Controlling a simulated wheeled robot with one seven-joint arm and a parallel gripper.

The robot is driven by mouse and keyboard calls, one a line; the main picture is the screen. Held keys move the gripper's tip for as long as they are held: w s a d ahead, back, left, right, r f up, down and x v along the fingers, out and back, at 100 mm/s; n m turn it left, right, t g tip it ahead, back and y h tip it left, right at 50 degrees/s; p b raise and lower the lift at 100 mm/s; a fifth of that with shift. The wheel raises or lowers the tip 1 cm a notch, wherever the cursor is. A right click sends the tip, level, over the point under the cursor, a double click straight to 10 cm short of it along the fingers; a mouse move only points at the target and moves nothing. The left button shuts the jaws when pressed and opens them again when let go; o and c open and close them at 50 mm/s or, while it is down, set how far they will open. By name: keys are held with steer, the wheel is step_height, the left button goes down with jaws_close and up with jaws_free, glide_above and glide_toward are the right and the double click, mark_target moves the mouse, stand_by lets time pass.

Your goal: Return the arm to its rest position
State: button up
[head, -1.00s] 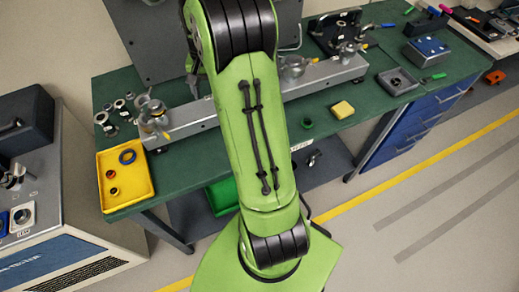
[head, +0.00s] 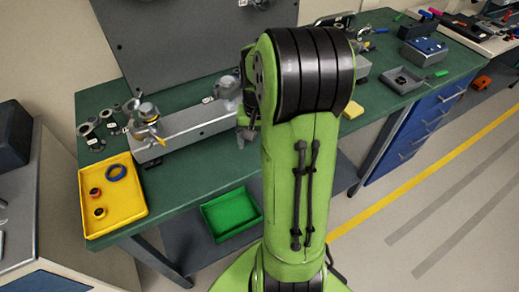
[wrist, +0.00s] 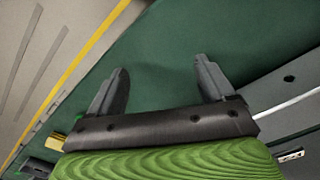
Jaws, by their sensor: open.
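My green arm (head: 292,180) with black ringed joints stands up through the middle of the head view, bent at the top. It hides the middle of the green bench (head: 185,178). In the wrist view my gripper (wrist: 160,78) has its two grey fingers spread apart, with nothing between them and only green bench top behind. The gripper is mostly hidden behind the arm in the head view; a dark part shows at the arm's left edge.
A yellow tray (head: 125,211) with rings sits at the bench's left end, beside a grey rail (head: 190,132) with fittings. A green bin (head: 231,214) is on the lower shelf. A yellow block (head: 352,109) and a grey tray (head: 402,79) lie right of my arm. Floor at right is clear.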

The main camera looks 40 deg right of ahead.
step_height(320, 180, down, 3)
steer(key=shift+r, duration=0.2)
steer(key=s+a+r+n+t+p, duration=0.2)
steer(key=s+a+r+n, duration=0.2)
steer(key=a+r, duration=0.5)
steer(key=s+a+r+n+t+p, duration=0.3)
steer(key=s+a+r+n, duration=0.2)
steer(key=s+a+r, duration=0.2)
steer(key=a+r, duration=0.2)
steer(key=a, duration=0.2)
steer(key=shift+r+t, duration=0.3)
steer(key=shift+r, duration=0.1)
